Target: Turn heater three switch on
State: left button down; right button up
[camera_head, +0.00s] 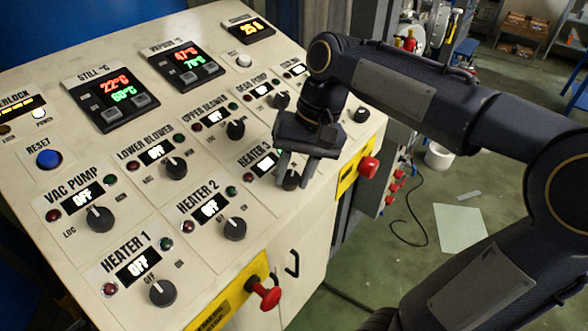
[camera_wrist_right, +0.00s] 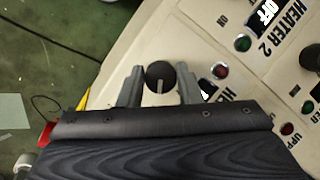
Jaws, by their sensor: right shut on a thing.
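The heater 3 switch is a black rotary knob (camera_head: 291,181) on the sloped control panel (camera_head: 70,255), right of the "HEATER 3" label. My right gripper (camera_head: 293,172) is over it, with its fingers down on either side of the knob. In the right wrist view the knob (camera_wrist_right: 161,76) sits between the two grey fingers, its pale pointer line facing the gripper body. The heater 3 display (camera_head: 263,164) is partly hidden by the gripper, and its text is hard to read. My left gripper is not in view.
Knobs for heater 2 (camera_head: 235,229) and heater 1 (camera_head: 162,292) are nearby, both displays reading OFF. Red emergency-style buttons (camera_head: 369,168) and (camera_head: 266,294) stick out from the panel's front edge. Open green floor lies to the right.

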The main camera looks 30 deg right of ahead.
dwell(0.4)
jog(key=o, duration=1)
jog(key=shift+c, duration=0.2)
jog(key=v, duration=0.8)
jog(key=shift+f, duration=0.15)
jog(key=s+a+f+n+t, duration=0.1)
jog(key=s+a+f+t, duration=0.1)
jog(key=s+f, duration=0.4)
jog(key=s+a+f+n+t, duration=0.1)
jog(key=s+f+n+t, duration=0.1)
jog(key=s+f, duration=0.4)
notch_tip(320, 180, down, 5)
jog(key=shift+a+f+t, duration=0.1)
jog(key=shift+a+t, duration=0.25)
jog(key=shift+t, duration=0.35)
jog(key=shift+s, duration=0.15)
